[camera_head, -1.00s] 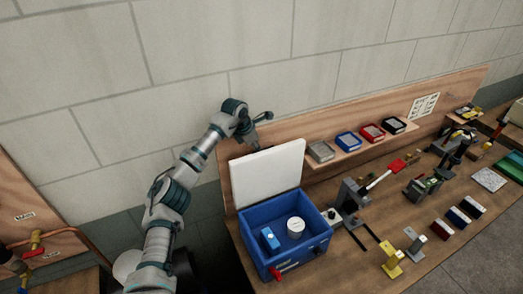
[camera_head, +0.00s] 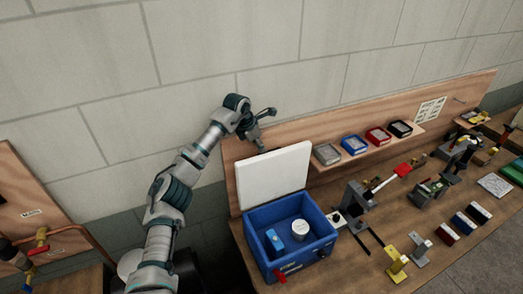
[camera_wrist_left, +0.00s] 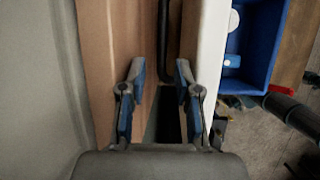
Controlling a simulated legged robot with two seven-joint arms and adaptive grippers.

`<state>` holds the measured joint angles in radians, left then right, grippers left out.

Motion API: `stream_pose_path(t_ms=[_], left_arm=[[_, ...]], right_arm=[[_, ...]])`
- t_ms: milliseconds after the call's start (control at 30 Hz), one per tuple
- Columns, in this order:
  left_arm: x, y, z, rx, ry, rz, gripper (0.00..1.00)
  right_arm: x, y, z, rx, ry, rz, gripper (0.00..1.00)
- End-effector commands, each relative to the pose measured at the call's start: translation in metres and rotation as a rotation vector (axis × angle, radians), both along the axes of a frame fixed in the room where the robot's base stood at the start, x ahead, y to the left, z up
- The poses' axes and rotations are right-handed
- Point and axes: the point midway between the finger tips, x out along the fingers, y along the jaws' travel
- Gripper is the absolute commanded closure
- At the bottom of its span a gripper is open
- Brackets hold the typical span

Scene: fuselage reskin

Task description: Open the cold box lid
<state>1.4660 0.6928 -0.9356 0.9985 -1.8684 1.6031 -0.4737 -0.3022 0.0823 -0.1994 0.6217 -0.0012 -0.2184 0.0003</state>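The cold box (camera_head: 308,262) is a blue box on the bench, with a red latch (camera_head: 280,276) at its front corner. Its white lid (camera_head: 272,174) stands raised, close to upright, at the back of the box. Inside are a small blue item (camera_head: 274,240) and a white round container (camera_head: 301,230). My left gripper (camera_head: 266,131) is above and behind the lid's top edge, near the wooden back panel. In the left wrist view its fingers (camera_wrist_left: 160,72) are apart and empty, beside the white lid edge (camera_wrist_left: 209,60). My right gripper is not seen.
A shelf with several trays (camera_head: 354,144) runs along the back panel (camera_head: 292,132), right of the lid. A grey fixture with a red-handled lever (camera_head: 402,170) stands right of the box. Yellow and grey brackets (camera_head: 397,262) stand near the front.

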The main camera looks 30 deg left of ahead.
Motion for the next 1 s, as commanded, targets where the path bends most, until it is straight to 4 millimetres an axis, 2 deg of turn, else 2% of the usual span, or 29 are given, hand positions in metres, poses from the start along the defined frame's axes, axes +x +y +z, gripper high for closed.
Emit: stream_pose_path(t_ms=[33, 200, 400, 600, 1000], left_arm=[[-0.004, 0.004, 0.013, 0.001, -0.005, 0.003, 0.63], [-0.019, 0.011, 0.048, 0.001, -0.002, 0.003, 0.63], [-0.03, 0.017, 0.075, 0.001, 0.002, 0.002, 0.63], [-0.034, 0.017, 0.084, 0.001, 0.004, 0.001, 0.63], [-0.034, 0.017, 0.084, 0.001, 0.004, 0.001, 0.63]], right_arm=[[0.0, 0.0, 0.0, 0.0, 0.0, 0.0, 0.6], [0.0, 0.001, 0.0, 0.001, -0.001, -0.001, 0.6], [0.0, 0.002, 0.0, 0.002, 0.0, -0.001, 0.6], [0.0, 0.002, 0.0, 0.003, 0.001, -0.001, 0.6], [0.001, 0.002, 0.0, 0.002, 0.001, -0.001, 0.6]])
